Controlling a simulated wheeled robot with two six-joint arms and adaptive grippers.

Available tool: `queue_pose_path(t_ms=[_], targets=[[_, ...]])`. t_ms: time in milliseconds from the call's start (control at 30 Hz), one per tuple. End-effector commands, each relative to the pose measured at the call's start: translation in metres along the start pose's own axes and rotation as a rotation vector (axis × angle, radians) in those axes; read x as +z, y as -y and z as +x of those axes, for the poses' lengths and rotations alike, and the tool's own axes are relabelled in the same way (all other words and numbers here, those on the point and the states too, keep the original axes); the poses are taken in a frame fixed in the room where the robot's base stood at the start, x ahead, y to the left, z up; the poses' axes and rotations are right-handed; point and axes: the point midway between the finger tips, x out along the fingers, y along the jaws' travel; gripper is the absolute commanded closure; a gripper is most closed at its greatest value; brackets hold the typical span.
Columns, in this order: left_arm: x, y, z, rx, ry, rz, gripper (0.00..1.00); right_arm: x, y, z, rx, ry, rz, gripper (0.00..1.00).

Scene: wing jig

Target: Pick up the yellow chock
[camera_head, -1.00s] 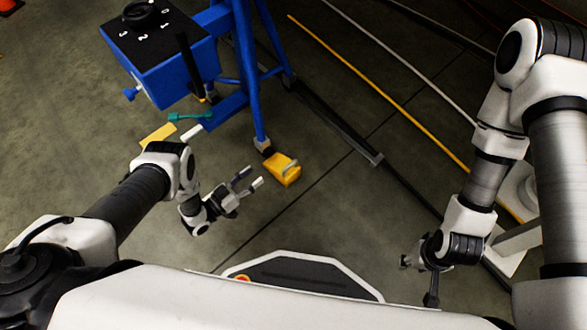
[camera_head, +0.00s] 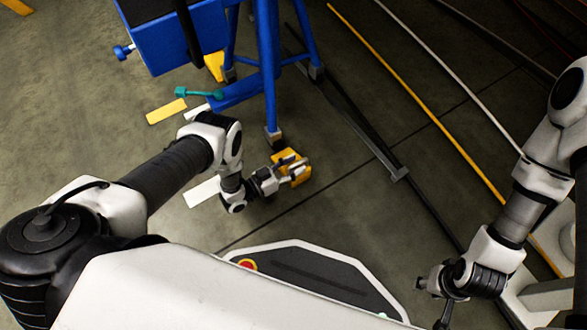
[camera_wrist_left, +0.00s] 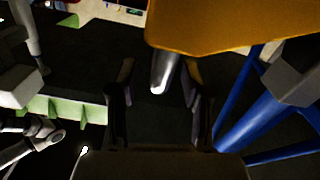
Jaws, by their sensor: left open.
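The yellow chock (camera_head: 304,178) sits on the floor by the foot of the blue stand (camera_head: 268,70). My left gripper (camera_head: 298,168) is at the chock in the head view and covers part of it. In the left wrist view the chock's yellow body (camera_wrist_left: 235,25) fills the top, and its metal handle (camera_wrist_left: 164,72) reaches between the two fingers of my left gripper (camera_wrist_left: 160,85). The fingers are open, with a gap on each side of the handle. My right gripper (camera_head: 432,288) is low at the right, far from the chock; its fingers are too unclear to judge.
The blue stand's legs stand close behind the chock. A teal tool (camera_head: 197,93) and a yellow strip (camera_head: 166,111) lie to the left. A dark rail (camera_head: 365,135) and a yellow line (camera_head: 420,100) cross the floor at right. Bare floor lies between chock and rail.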

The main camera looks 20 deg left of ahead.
Motion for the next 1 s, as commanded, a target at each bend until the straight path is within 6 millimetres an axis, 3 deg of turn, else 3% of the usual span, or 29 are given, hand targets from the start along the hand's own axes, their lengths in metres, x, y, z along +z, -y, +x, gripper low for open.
queue_pose_path(t_ms=[100, 300, 333, 433, 467, 1000], targets=[[0.003, 0.000, 0.018, 0.001, 0.000, 0.000, 0.52, 0.000, 0.000, 0.011, 0.000, -0.001, 0.002, 0.60], [0.001, 0.000, 0.020, -0.001, 0.001, 0.000, 0.52, -0.001, 0.000, 0.009, 0.000, -0.002, 0.002, 0.60], [0.001, 0.000, 0.020, 0.000, 0.001, 0.000, 0.59, -0.001, 0.000, 0.009, 0.000, -0.002, 0.002, 0.60], [0.001, 0.000, 0.020, 0.000, 0.001, 0.000, 0.94, -0.001, 0.000, 0.009, 0.000, -0.002, 0.002, 0.60], [0.001, 0.000, 0.020, 0.000, 0.001, 0.000, 1.00, -0.001, 0.000, 0.009, 0.000, -0.002, 0.002, 0.60], [-0.009, -0.002, 0.021, 0.001, -0.002, 0.000, 1.00, 0.000, 0.000, 0.002, 0.000, -0.001, 0.002, 0.60]])
